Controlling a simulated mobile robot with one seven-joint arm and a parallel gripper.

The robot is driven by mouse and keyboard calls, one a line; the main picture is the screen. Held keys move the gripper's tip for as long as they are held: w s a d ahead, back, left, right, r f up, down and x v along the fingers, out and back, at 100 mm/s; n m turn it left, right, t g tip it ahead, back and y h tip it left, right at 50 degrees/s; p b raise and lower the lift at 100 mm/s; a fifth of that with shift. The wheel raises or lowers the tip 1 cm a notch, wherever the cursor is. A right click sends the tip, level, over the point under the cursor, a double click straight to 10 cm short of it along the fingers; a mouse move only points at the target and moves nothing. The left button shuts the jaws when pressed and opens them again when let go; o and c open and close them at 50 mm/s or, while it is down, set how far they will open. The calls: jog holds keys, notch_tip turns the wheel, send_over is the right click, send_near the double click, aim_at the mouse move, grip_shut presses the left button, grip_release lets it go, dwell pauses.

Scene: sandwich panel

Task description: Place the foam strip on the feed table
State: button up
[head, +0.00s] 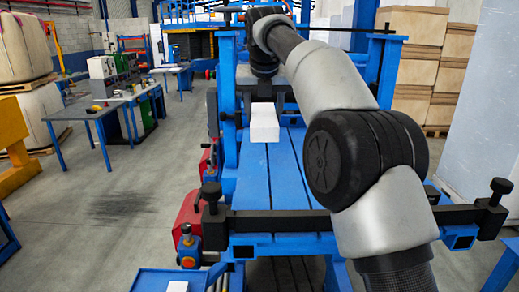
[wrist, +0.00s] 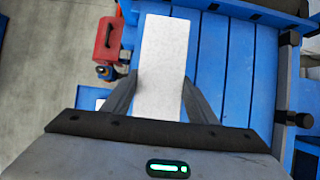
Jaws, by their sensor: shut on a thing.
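The foam strip is a white block (head: 264,122) held below my gripper (head: 264,98) in the head view, over the left part of the blue slatted feed table (head: 265,190). In the wrist view the strip (wrist: 163,65) lies lengthwise between the two dark fingers of my gripper (wrist: 160,90), which are shut on its sides. Its far end points up in that view. I cannot tell how high the strip is above the table or whether it touches it.
A black bar (head: 270,222) crosses the front of the table, with black knobs at its ends. A red box (head: 188,218) hangs at the table's left side. Another white piece (head: 178,287) lies on a blue surface at the bottom. The slats ahead of the bar look bare.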

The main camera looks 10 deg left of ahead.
notch_tip(320, 180, down, 9)
jog(key=shift+r+b, duration=0.2)
jog(key=shift+b, duration=1)
jog(key=shift+d, duration=0.1)
jog(key=o, duration=1.1)
